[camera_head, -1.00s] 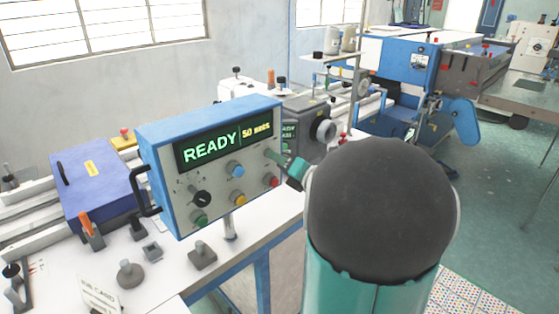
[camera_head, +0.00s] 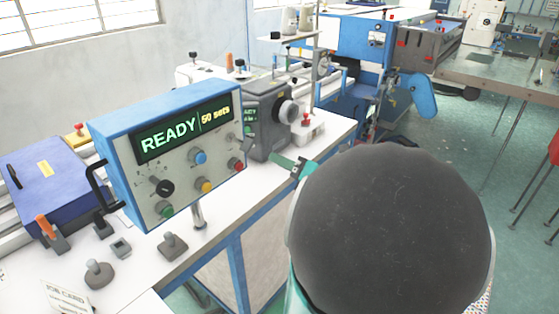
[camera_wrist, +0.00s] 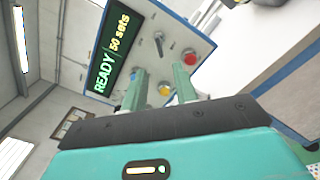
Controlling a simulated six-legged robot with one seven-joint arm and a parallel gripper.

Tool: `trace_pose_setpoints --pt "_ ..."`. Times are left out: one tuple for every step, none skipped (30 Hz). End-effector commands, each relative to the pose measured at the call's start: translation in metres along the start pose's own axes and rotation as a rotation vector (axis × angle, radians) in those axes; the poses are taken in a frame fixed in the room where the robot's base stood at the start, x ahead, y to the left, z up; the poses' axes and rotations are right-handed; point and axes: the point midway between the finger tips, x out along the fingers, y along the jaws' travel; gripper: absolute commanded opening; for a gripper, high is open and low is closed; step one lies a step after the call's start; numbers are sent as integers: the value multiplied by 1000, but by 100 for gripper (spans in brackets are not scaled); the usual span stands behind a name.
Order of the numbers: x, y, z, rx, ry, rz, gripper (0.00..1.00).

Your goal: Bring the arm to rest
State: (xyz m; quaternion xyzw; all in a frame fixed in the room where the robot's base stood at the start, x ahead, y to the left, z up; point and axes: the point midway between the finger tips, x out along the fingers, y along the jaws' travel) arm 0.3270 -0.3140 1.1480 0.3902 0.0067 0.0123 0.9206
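My gripper (camera_wrist: 160,72) shows in the wrist view as two green fingers standing apart, with nothing between them. They point toward the blue-framed control panel (camera_head: 218,178), whose display reads "READY 50 sets". The panel's red button (camera_wrist: 190,57) lies just beyond the right finger, and its yellow button (camera_wrist: 165,90) shows between the fingers. In the head view, a green part of my gripper (camera_head: 295,168) shows to the right of the panel, apart from it. My dark, rounded arm link hides the rest of the gripper there.
The white bench (camera_head: 262,188) carries the panel, a grey sewing machine head (camera_head: 268,120), a dark blue box (camera_head: 52,182) and small grey fixtures. A blue machine (camera_head: 350,55) and grey table (camera_head: 500,72) stand behind.

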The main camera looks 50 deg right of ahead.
Motion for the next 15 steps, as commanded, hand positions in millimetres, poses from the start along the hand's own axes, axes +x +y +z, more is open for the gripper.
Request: trace_pose_setpoints --pt "0 0 0 0 0 0 29" --pt "0 0 0 0 0 0 29" --pt "0 0 0 0 0 0 29" --pt "0 0 0 0 0 0 29" --pt "0 0 0 0 0 0 29" --pt "0 0 0 0 0 0 29" --pt "0 0 0 0 0 0 29" --pt "0 0 0 0 0 0 29" --pt "0 0 0 0 0 0 29" --pt "0 0 0 0 0 0 29" --pt "1 0 0 -1 0 0 29" --pt "1 1 -1 -5 5 2 29" --pt "3 3 -3 -14 13 5 29" --pt "5 6 -6 -29 27 11 29" --pt "9 12 -13 -59 58 23 29"
